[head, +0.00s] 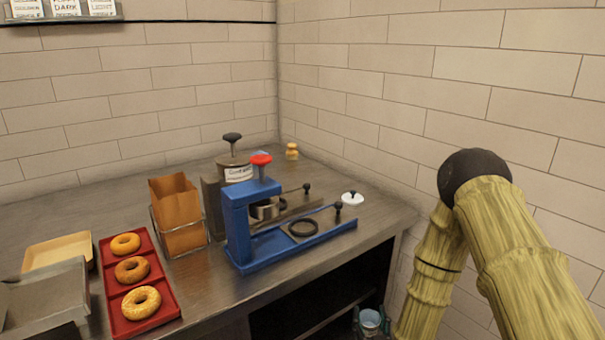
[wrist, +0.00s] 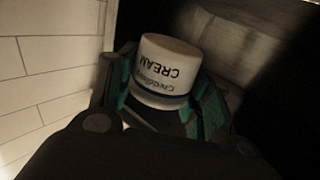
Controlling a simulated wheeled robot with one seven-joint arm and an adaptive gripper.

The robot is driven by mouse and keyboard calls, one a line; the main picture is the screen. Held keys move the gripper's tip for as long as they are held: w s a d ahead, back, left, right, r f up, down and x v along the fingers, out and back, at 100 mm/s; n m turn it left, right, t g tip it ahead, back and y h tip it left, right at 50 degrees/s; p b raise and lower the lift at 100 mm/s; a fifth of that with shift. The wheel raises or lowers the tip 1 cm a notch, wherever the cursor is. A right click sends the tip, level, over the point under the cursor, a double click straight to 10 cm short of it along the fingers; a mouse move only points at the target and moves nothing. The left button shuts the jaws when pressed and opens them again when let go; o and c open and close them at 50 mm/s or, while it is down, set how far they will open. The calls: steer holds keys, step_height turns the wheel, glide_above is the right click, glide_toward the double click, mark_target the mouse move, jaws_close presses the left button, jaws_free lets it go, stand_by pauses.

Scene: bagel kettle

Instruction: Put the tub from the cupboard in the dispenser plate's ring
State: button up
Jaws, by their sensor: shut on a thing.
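The white tub (wrist: 168,70), lettered CREAM, sits between the teal-padded fingers of my gripper (wrist: 170,100) in the wrist view. My gripper is shut on it. In the head view the tub (head: 370,317) shows at the bottom edge, in my gripper (head: 371,325), below the counter top beside the open cupboard (head: 310,305). The blue dispenser (head: 240,222) with a red knob stands on the counter. Its plate (head: 322,224) reaches out to the right and carries a dark ring (head: 303,228). The ring looks empty. My gripper is below and to the right of the ring.
A white lid with a black knob (head: 352,199) lies right of the dispenser. A labelled canister (head: 236,172), a small yellow jar (head: 292,151), a brown bag in a holder (head: 177,205) and a red tray (head: 110,258) of bagels are also on the counter. A wall bounds the right side.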

mark_target(372, 329)
step_height(372, 329, up, 13)
steer(key=s+p, duration=0.2)
steer(key=p, duration=0.8)
steer(key=shift+s+r+p, duration=0.15)
steer(key=shift+p, duration=0.25)
steer(key=shift+d, duration=0.1)
